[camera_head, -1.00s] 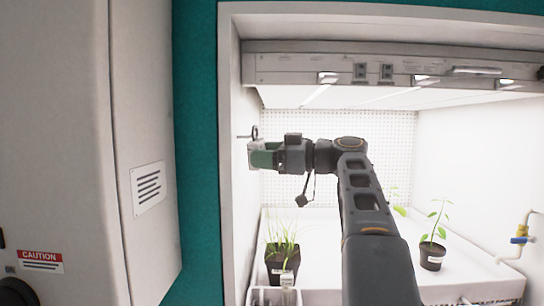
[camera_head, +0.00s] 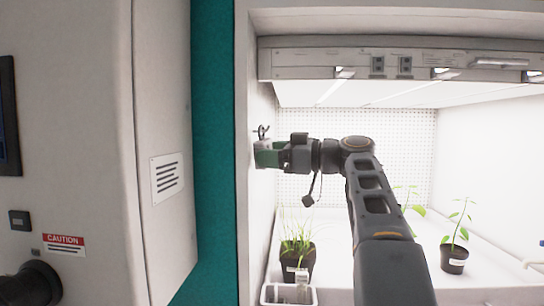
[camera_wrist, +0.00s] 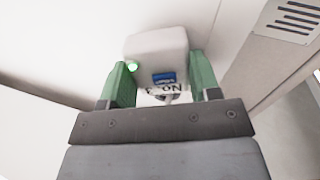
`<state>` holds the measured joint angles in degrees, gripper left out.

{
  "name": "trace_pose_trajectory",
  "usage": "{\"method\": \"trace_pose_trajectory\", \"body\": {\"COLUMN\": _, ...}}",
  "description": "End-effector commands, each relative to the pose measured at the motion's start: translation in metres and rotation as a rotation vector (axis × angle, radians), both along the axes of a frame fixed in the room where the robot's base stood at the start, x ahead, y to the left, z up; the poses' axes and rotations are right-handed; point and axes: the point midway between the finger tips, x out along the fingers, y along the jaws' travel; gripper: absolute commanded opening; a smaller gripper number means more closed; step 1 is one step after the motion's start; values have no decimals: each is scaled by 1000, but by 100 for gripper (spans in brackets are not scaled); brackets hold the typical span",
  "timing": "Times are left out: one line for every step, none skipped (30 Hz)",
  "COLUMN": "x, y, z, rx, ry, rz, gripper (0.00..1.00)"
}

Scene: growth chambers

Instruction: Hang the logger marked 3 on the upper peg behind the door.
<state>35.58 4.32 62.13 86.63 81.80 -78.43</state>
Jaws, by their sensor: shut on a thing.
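The logger (camera_wrist: 158,46) is a white box with a lit green lamp and a small blue screen in the wrist view. My gripper (camera_wrist: 160,80) is shut on it, one green finger on each side. The number on it cannot be read. In the head view, the logger (camera_head: 264,146) is at the chamber's left inner wall, upright, with a dark ring (camera_head: 263,130) on top. A thin peg (camera_head: 256,132) shows at the ring. I cannot tell whether the ring is around the peg or only in front of it. No second peg can be made out.
The lit chamber has a perforated back wall (camera_head: 350,150) and a lamp bar (camera_head: 400,66) above my arm. A grey cabinet (camera_head: 165,100) is at the left.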

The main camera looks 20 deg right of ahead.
Motion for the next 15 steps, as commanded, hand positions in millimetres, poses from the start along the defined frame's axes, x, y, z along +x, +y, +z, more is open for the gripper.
{"method": "trace_pose_trajectory", "body": {"x": 0, "y": 1, "z": 0, "rx": -1, "ry": 1, "rz": 2, "gripper": 32}}
{"method": "trace_pose_trajectory", "body": {"x": 0, "y": 1, "z": 0, "rx": -1, "ry": 1, "rz": 2, "gripper": 32}}
{"method": "trace_pose_trajectory", "body": {"x": 0, "y": 1, "z": 0, "rx": -1, "ry": 1, "rz": 2, "gripper": 32}}
{"method": "trace_pose_trajectory", "body": {"x": 0, "y": 1, "z": 0, "rx": -1, "ry": 1, "rz": 2, "gripper": 32}}
{"method": "trace_pose_trajectory", "body": {"x": 0, "y": 1, "z": 0, "rx": -1, "ry": 1, "rz": 2, "gripper": 32}}
{"method": "trace_pose_trajectory", "body": {"x": 0, "y": 1, "z": 0, "rx": -1, "ry": 1, "rz": 2, "gripper": 32}}
{"method": "trace_pose_trajectory", "body": {"x": 0, "y": 1, "z": -1, "rx": -1, "ry": 1, "rz": 2, "gripper": 32}}
{"method": "trace_pose_trajectory", "body": {"x": 0, "y": 1, "z": -1, "rx": -1, "ry": 1, "rz": 2, "gripper": 32}}
{"method": "trace_pose_trajectory", "body": {"x": 0, "y": 1, "z": -1, "rx": -1, "ry": 1, "rz": 2, "gripper": 32}}
{"method": "trace_pose_trajectory", "body": {"x": 0, "y": 1, "z": -1, "rx": -1, "ry": 1, "rz": 2, "gripper": 32}}
{"method": "trace_pose_trajectory", "body": {"x": 0, "y": 1, "z": -1, "rx": -1, "ry": 1, "rz": 2, "gripper": 32}}
{"method": "trace_pose_trajectory", "body": {"x": 0, "y": 1, "z": -1, "rx": -1, "ry": 1, "rz": 2, "gripper": 32}}
{"method": "trace_pose_trajectory", "body": {"x": 0, "y": 1, "z": -1, "rx": -1, "ry": 1, "rz": 2, "gripper": 60}}
{"method": "trace_pose_trajectory", "body": {"x": 0, "y": 0, "z": -1, "rx": -1, "ry": 1, "rz": 2, "gripper": 63}}
{"method": "trace_pose_trajectory", "body": {"x": 0, "y": 0, "z": -1, "rx": -1, "ry": 1, "rz": 2, "gripper": 66}}
